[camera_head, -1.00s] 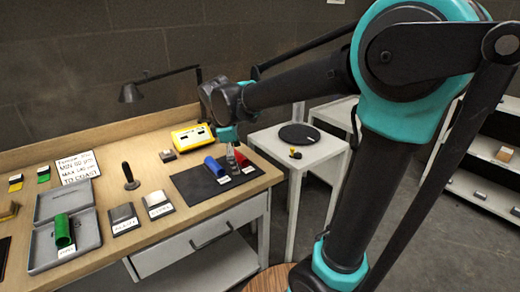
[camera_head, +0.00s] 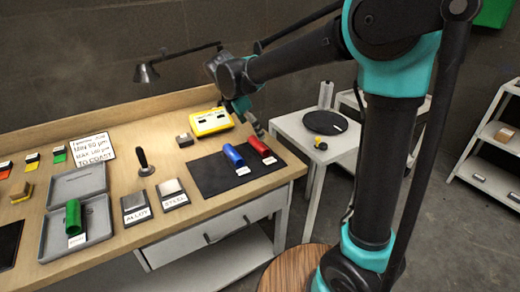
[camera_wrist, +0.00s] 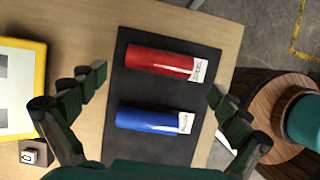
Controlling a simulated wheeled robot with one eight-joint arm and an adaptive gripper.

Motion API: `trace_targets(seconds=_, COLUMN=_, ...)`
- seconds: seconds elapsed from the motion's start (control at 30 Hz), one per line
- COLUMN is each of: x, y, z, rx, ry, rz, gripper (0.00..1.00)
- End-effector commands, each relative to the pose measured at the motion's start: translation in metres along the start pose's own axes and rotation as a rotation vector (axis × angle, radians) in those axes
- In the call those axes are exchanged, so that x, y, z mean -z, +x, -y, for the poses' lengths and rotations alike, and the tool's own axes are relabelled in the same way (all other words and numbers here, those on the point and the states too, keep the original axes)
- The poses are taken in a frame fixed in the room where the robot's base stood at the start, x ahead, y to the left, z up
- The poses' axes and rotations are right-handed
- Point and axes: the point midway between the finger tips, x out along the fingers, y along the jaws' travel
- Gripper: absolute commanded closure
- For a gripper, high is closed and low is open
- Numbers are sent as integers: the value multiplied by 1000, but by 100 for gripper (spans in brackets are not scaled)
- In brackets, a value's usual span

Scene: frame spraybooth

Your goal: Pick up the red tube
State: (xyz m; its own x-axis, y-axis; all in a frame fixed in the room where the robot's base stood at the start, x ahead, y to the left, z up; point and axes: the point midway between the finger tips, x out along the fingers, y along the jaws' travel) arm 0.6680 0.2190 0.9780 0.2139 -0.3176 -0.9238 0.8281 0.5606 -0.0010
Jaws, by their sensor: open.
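The red tube (camera_head: 259,146) lies on a dark mat (camera_head: 209,180) at the right end of the workbench, with a white label at its front end. In the wrist view the red tube (camera_wrist: 160,63) lies across the upper middle, beyond my fingertips. The blue tube (camera_head: 233,155) lies beside it, and in the wrist view the blue tube (camera_wrist: 152,121) is closer to my gripper. My gripper (camera_head: 256,124) is above the mat near the red tube. In the wrist view my gripper (camera_wrist: 156,84) is open and empty, its fingers wide apart on either side of the tubes.
A yellow gauge box (camera_head: 210,122) stands behind the mat. A green tube (camera_head: 73,217) lies in an open grey case (camera_head: 98,222) at left. Alloy and steel blocks sit mid-bench. A white side table (camera_head: 290,125) with a black disc (camera_head: 325,122) stands to the right.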

Motion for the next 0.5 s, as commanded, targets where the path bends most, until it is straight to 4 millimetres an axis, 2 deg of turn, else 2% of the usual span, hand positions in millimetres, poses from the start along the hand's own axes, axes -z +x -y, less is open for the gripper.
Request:
trace_targets(seconds=0.1, x=0, y=17, z=0, rx=0, ry=1, rz=0, gripper=0)
trace_targets(seconds=0.37, x=0, y=34, z=0, rx=-1, ry=2, rz=0, gripper=0)
trace_targets(seconds=0.5, x=2, y=54, z=0, rx=0, ry=2, rz=0, gripper=0)
